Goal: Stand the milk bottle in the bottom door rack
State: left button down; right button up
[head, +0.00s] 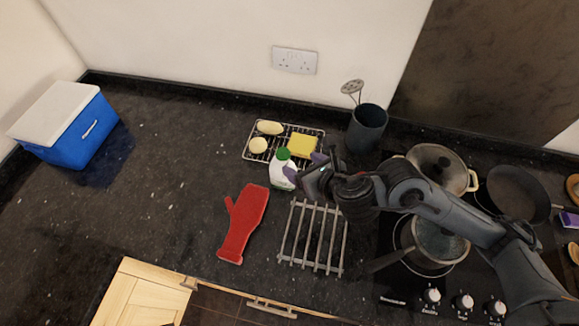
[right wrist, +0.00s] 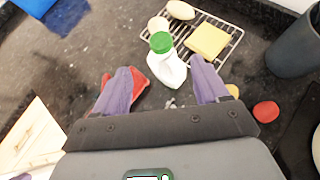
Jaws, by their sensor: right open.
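The milk bottle (head: 281,174) is white with a green cap and stands upright on the dark counter, just in front of the wire rack. My right gripper (head: 305,168) is open beside it, on its right side. In the right wrist view the bottle (right wrist: 168,70) shows ahead, between the two purple fingers of the gripper (right wrist: 160,68) as seen from the camera. I cannot tell whether the fingers reach around it or touch it. No door rack is recognisable in either view. My left gripper is not in view.
A wire rack (head: 249,149) holds pale items and a yellow block (head: 302,145). A grey utensil pot (head: 367,128), red mitt (head: 243,222), metal trivet (head: 313,236) and pans (head: 438,168) stand around. A blue cool box (head: 74,130) is far left; the counter between is clear.

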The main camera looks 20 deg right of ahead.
aim_at(284, 154)
dwell(0.3)
jog(key=x, duration=0.7)
jog(key=shift+w+a+f, duration=0.2)
jog(key=shift+f, duration=0.2)
jog(key=shift+p+x, duration=0.35)
jog(key=shift+x, duration=2.75)
jog(key=shift+d+r, duration=0.1)
jog(key=shift+d, duration=0.15)
grip_shut()
jog(key=shift+w, duration=0.1)
